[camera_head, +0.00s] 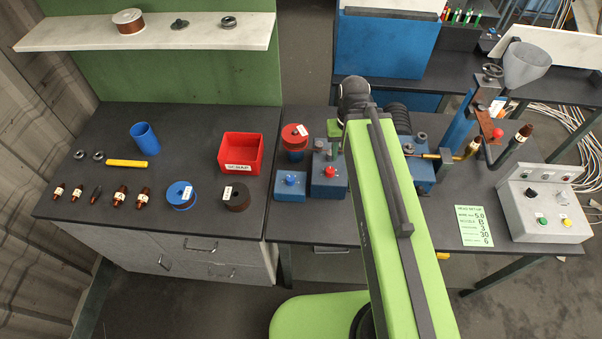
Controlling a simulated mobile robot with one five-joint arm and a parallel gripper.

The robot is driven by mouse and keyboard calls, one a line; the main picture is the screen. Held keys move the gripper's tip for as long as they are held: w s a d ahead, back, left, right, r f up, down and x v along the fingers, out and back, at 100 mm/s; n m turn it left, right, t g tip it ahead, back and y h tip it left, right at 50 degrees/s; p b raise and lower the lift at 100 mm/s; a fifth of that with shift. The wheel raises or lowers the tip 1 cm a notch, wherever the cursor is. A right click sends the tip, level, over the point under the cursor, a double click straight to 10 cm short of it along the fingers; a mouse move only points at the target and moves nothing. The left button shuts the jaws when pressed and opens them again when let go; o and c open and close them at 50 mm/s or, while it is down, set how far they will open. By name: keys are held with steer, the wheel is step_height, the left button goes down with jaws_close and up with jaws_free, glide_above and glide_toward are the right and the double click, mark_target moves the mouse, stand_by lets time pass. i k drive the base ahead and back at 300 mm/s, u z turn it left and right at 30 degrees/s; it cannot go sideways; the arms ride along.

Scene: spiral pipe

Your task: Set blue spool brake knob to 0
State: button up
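A small blue box (291,190) with a blue knob (290,180) on top stands near the front of the right workbench. Its dial marks are too small to read, so I cannot tell the knob's setting. A second blue box (327,186) with a red knob (329,171) stands just right of it. A blue spool (181,195) with a white label lies flat on the left bench. My green arm reaches from the bottom centre over the right workbench to a dark joint, right of both knobs. My gripper is hidden behind the arm and does not show.
A red spool (294,136) sits behind the blue knob box. A red scrap bin (240,153) and a dark spool (237,197) are to the left. A grey control box (543,205) and a green card (473,226) are at right. Bench in front of the knob boxes is clear.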

mark_target(291, 179)
steer(key=z, duration=0.15)
steer(key=k, duration=1)
steer(key=u, duration=0.4)
steer(key=i, duration=0.5)
steer(key=u, duration=0.05)
